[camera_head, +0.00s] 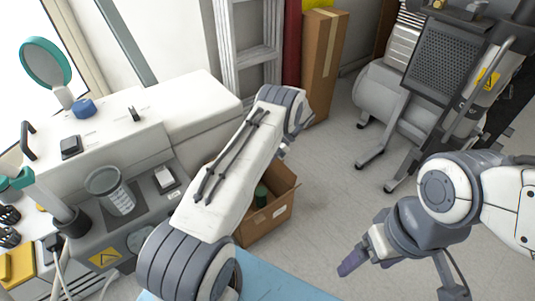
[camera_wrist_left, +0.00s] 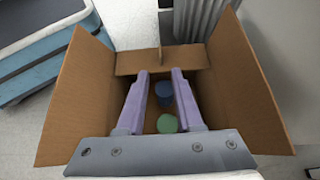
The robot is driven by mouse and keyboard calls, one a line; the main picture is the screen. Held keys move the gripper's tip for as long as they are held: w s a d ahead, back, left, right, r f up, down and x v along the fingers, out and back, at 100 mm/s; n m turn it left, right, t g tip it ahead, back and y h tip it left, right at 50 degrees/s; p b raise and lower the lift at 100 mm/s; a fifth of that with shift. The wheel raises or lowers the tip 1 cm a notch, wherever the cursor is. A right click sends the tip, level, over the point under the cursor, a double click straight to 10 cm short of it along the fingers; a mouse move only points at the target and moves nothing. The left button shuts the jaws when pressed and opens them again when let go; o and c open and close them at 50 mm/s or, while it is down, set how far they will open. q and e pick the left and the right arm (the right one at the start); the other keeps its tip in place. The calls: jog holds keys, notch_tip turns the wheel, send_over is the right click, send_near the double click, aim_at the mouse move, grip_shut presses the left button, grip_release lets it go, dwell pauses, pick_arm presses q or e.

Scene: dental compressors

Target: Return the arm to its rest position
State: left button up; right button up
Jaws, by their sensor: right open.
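My left arm (camera_head: 235,165) reaches out over the floor, and its gripper is mostly hidden behind the arm in the head view. In the left wrist view my left gripper (camera_wrist_left: 160,73) has its two purple fingers apart with nothing held between them. It points down into an open cardboard box (camera_wrist_left: 248,90). A blue round object (camera_wrist_left: 165,92) and a green round object (camera_wrist_left: 167,123) lie in the box below the fingers. My right gripper (camera_head: 401,282) is open and empty above the floor at the lower right.
The cardboard box (camera_head: 268,222) stands on the floor under my left arm. A white and grey dental unit (camera_head: 150,140) fills the left side. A compressor (camera_head: 385,100) stands at the back right. The middle floor is clear.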

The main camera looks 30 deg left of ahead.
pick_arm(q)
jog(key=s+d+r+m+t+h+p, duration=0.1)
jog(key=s+d+r+t+p, duration=0.15)
jog(key=d+r, duration=0.75)
jog(key=s+d+r+t+p, duration=0.1)
jog(key=d+r+t+p, duration=0.25)
jog(key=d+r, duration=0.65)
jog(key=s+d+r+m+t+h+p, duration=0.1)
jog(key=s+d+r+t+h+p, duration=0.2)
jog(key=s+r, duration=0.65)
jog(key=s+d+r+t+h+p, duration=0.1)
jog(key=s+d+r+h+p, duration=0.15)
jog(key=s+r+p, duration=0.65)
notch_tip(320, 180, up, 36)
jog(key=s+p, duration=0.2)
jog(key=p, duration=3.2)
jog(key=shift+s+d+f, duration=0.2)
jog(key=shift+s+d, duration=0.05)
jog(key=shift+s, duration=0.05)
